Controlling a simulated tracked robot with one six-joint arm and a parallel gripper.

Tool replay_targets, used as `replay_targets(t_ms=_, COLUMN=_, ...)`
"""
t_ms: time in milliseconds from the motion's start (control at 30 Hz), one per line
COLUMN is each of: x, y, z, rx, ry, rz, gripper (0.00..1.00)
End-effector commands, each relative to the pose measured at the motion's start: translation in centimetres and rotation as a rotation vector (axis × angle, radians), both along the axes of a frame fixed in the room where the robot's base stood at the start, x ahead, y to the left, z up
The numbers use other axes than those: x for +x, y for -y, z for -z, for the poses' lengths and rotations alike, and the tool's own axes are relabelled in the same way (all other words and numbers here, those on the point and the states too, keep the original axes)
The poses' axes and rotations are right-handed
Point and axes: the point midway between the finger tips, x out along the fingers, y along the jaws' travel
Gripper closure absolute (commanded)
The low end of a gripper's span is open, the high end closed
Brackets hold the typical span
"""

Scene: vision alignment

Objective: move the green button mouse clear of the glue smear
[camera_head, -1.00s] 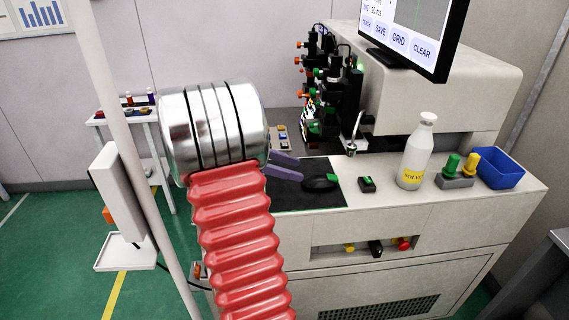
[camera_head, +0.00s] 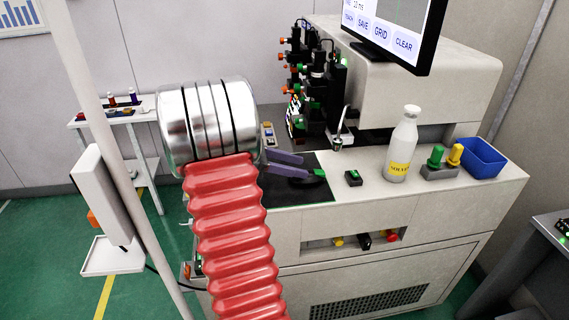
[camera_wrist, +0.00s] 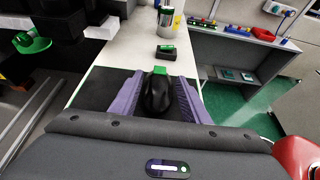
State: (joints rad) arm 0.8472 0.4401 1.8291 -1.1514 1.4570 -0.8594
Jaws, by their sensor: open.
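The green button mouse (camera_head: 315,180) is black with a green front and lies on the dark mat (camera_head: 300,195) on the bench. In the wrist view the mouse (camera_wrist: 158,96) sits between the two purple fingers of my gripper (camera_wrist: 159,84), its green button end pointing away from me. My gripper (camera_head: 305,167) is open, with one finger on each side of the mouse. I cannot tell whether either finger touches it. The head view shows the fingers partly covering the mouse. I cannot make out the glue smear in either view.
A small black box with a green top (camera_head: 353,177) stands right of the mat. Black camera stages (camera_head: 318,90) stand behind.

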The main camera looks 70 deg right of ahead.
Motion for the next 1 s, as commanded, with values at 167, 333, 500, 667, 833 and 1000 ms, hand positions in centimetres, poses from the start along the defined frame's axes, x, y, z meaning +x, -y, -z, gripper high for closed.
replay_targets(t_ms=167, x=-2.2, y=1.2, z=1.0, rx=0.001, ry=0.000, rz=0.004, gripper=0.58)
replay_targets(t_ms=333, x=-4.1, y=2.3, z=1.9, rx=0.001, ry=0.001, rz=0.003, gripper=0.58)
replay_targets(t_ms=500, x=-5.9, y=3.4, z=2.8, rx=0.001, ry=0.000, rz=0.003, gripper=0.58)
replay_targets(t_ms=667, x=-7.1, y=4.1, z=3.4, rx=0.001, ry=0.000, rz=0.002, gripper=0.58)
replay_targets(t_ms=833, x=-7.5, y=4.4, z=3.6, rx=0.000, ry=0.001, rz=0.001, gripper=0.58)
replay_targets(t_ms=1000, x=-7.5, y=4.4, z=3.6, rx=0.000, ry=0.001, rz=0.001, gripper=0.58)
